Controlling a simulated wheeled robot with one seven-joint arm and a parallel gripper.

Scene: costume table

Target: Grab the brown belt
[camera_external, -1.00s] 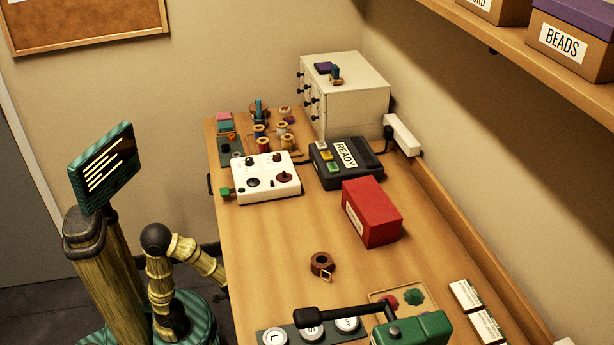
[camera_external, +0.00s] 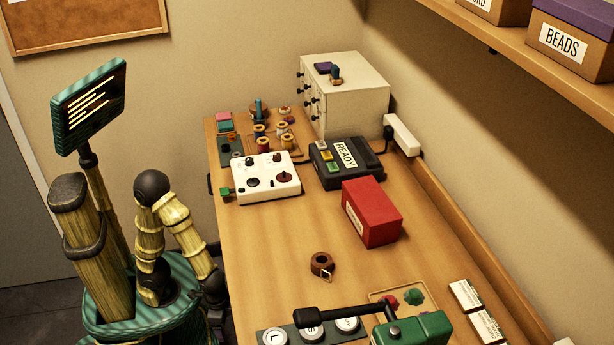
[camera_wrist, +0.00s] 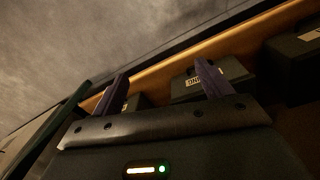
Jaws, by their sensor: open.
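The brown belt (camera_external: 321,264) lies coiled on the wooden table, near the middle of its front part, with a light metal buckle at its lower side. It does not show in the wrist view. My gripper (camera_wrist: 164,84) shows in the wrist view with two dark purple fingers apart and nothing seen between them. In the external view my arm hangs down left of the table's left edge, and the gripper itself cannot be made out there. It is well away from the belt.
Above the belt stands a red box (camera_external: 372,214); below it are a green hand press (camera_external: 421,330) with a dark lever and a tray (camera_external: 376,297) of coloured pieces. A white control box (camera_external: 266,181) stands farther back. The wrist view shows dark labelled boxes (camera_wrist: 212,80).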

